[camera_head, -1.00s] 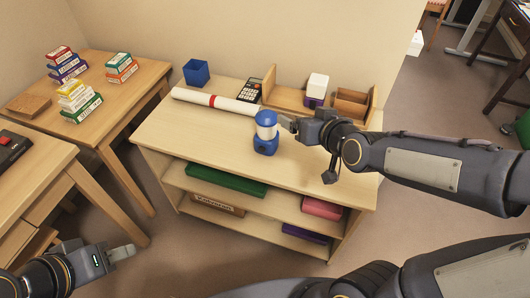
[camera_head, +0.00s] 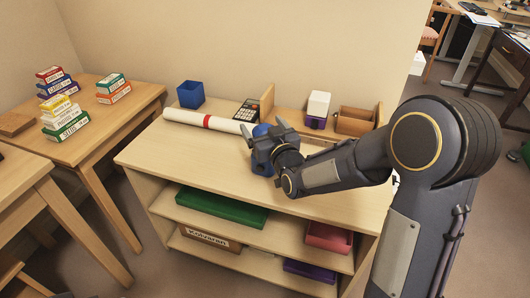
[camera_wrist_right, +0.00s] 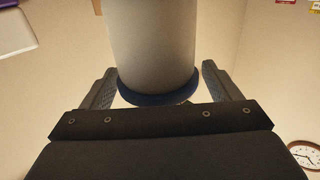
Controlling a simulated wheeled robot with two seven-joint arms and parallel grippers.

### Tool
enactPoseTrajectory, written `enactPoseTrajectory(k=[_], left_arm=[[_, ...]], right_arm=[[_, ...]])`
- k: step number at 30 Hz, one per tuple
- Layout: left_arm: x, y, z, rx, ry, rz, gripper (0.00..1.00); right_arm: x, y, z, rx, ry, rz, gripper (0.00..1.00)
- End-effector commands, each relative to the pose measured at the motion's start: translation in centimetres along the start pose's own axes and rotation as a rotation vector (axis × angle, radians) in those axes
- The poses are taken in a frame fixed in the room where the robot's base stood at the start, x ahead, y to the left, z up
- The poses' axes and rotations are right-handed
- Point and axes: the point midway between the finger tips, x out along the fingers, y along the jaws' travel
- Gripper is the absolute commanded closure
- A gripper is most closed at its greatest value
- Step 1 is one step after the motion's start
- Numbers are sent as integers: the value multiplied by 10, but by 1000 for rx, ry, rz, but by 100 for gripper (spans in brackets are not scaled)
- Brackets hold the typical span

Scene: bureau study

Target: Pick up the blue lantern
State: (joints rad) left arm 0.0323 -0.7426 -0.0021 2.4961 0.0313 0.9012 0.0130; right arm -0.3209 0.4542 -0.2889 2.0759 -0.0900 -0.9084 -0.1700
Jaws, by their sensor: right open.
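The blue lantern (camera_head: 259,162) stands upright on top of the low wooden shelf unit (camera_head: 160,158). In the head view my right gripper (camera_head: 264,130) is in front of it and hides much of it. In the right wrist view the lantern's pale glass body (camera_wrist_right: 150,45) and dark blue ring (camera_wrist_right: 160,98) lie between the two fingers. The right gripper (camera_wrist_right: 157,85) is open, with a finger on each side and visible gaps. My left gripper is out of view.
A white roll with a red band (camera_head: 207,121), a blue cup (camera_head: 190,94), a calculator (camera_head: 246,112) and a wooden organizer (camera_head: 355,120) stand behind the lantern. The shelf's front left top is clear. Side tables with boxes (camera_head: 66,127) stand at left.

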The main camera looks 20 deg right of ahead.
Motion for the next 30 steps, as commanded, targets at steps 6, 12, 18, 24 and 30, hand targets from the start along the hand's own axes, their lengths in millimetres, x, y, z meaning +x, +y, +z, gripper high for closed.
enactPoseTrajectory(k=[6,12,18,24,30], left_arm=[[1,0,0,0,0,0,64],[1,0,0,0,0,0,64],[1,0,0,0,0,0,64],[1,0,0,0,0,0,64],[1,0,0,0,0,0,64]], right_arm=[[12,0,0,1,-1,1,17],[11,1,0,1,-1,1,24],[11,1,0,1,-1,1,51],[11,1,0,1,-1,1,77],[11,1,-1,1,2,1,91]])
